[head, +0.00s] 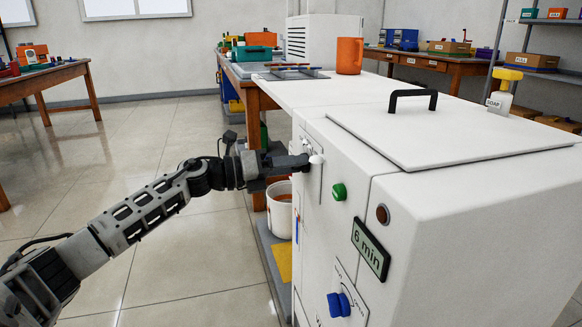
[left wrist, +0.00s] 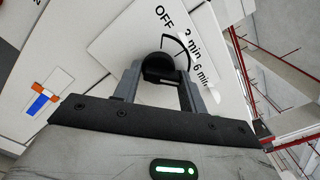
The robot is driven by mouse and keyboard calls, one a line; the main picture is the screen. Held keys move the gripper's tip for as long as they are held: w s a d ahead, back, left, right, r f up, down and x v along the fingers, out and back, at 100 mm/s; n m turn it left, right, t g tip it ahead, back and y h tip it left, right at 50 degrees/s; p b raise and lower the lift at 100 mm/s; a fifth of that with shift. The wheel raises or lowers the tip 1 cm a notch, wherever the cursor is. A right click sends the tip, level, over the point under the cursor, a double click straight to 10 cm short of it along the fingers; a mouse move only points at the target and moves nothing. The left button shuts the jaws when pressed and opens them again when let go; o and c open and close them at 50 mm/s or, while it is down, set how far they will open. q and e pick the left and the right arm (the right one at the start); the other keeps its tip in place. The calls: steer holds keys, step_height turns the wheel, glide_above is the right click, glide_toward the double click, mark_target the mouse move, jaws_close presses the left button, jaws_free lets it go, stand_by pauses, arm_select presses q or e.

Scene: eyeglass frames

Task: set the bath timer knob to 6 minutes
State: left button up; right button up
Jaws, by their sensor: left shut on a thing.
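The white bath unit (head: 450,235) stands at the right of the head view, with a sign (head: 370,248) reading "6 min" on its front. My left gripper (head: 308,162) reaches its front panel from the left and is shut on the timer knob. In the left wrist view the dark round knob (left wrist: 158,66) sits between the fingers of my left gripper (left wrist: 158,84). The dial plate (left wrist: 122,42) around it carries OFF, a middle minute mark and "6 min". The fingers hide part of the knob; I cannot tell which mark it points to. My right gripper is out of view.
A green button (head: 340,191), a reddish-brown lamp (head: 382,214) and a blue knob (head: 339,304) are on the same front. A lid with a black handle (head: 412,97), an orange mug (head: 349,56) and a soap bottle (head: 500,95) are on top. A white bucket (head: 279,211) stands behind my gripper.

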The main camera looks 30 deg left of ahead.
arm_select(q)
steer(key=shift+r, duration=0.25)
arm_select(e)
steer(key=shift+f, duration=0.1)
arm_select(q)
steer(key=o, duration=0.9)
steer(key=shift+s, duration=0.15)
steer(key=shift+f, duration=0.1)
steer(key=shift+a, duration=0.1)
steer(key=p+v, duration=0.3)
steer(key=v, duration=1.2)
steer(key=shift+s+a, duration=0.25)
steer(key=shift+s, duration=0.05)
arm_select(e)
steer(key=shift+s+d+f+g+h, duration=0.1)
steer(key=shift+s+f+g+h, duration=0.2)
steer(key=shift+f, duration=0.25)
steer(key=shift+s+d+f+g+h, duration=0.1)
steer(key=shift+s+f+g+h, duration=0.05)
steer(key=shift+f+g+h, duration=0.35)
